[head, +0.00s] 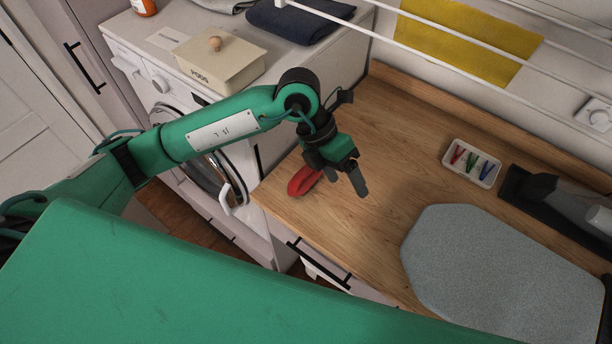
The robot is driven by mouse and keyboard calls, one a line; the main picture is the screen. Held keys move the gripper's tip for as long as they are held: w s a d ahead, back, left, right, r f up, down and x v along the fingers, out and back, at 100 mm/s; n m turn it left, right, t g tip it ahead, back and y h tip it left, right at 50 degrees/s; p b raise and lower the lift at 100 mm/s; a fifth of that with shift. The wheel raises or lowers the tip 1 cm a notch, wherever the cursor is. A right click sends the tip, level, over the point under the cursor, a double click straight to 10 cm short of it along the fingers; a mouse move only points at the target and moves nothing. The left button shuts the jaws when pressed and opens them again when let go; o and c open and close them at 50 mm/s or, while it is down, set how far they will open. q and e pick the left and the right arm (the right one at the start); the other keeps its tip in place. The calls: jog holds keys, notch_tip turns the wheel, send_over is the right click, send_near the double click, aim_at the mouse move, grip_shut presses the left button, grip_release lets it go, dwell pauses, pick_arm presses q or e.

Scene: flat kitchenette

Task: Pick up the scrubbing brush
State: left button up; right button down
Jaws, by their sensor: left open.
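A red object, which looks like the scrubbing brush (302,182), lies on the wooden counter near its front left corner, beside the washing machine. My left gripper (347,187) is over the counter just to the right of it, with its fingers pointing down. The gripper is open, with nothing seen between its fingers. The gripper and wrist hide part of the red object's right end. I cannot tell whether a finger touches it. My right gripper is not in view.
A washing machine (273,57) stands left of the wooden counter (395,140), with a pods box (220,65) and folded dark cloth (300,18) on top. A tray of pegs (472,163), an iron (565,200) and a grey ironing pad (490,275) lie right. White rack bars (440,60) cross above.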

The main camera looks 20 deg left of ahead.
aim_at(301, 173)
pick_arm(q)
jog(key=w+a+n+t+y, duration=0.1)
jog(key=w+a+y, duration=0.2)
jog(key=a, duration=0.2)
jog(key=w+a+t+y, duration=0.1)
jog(key=w+a+y, duration=0.15)
jog(key=a, duration=0.25)
jog(key=shift+y, duration=0.35)
jog(key=f+p, duration=0.1)
jog(key=f, duration=0.2)
jog(key=f+p, duration=0.1)
jog(key=f, duration=0.5)
jog(key=shift+s+a+p, duration=0.1)
jog(key=shift+a+p, duration=0.25)
jog(key=shift+p, duration=0.05)
jog(key=shift+f+p, duration=0.35)
jog(key=shift+p, duration=0.1)
notch_tip(301, 173, down, 4)
jog(key=shift+d+p, duration=0.1)
jog(key=shift+p, duration=1.1)
jog(key=shift+w+f, duration=0.2)
jog(key=shift+f, duration=0.1)
jog(key=c, duration=0.9)
jog(key=shift+c, duration=1.1)
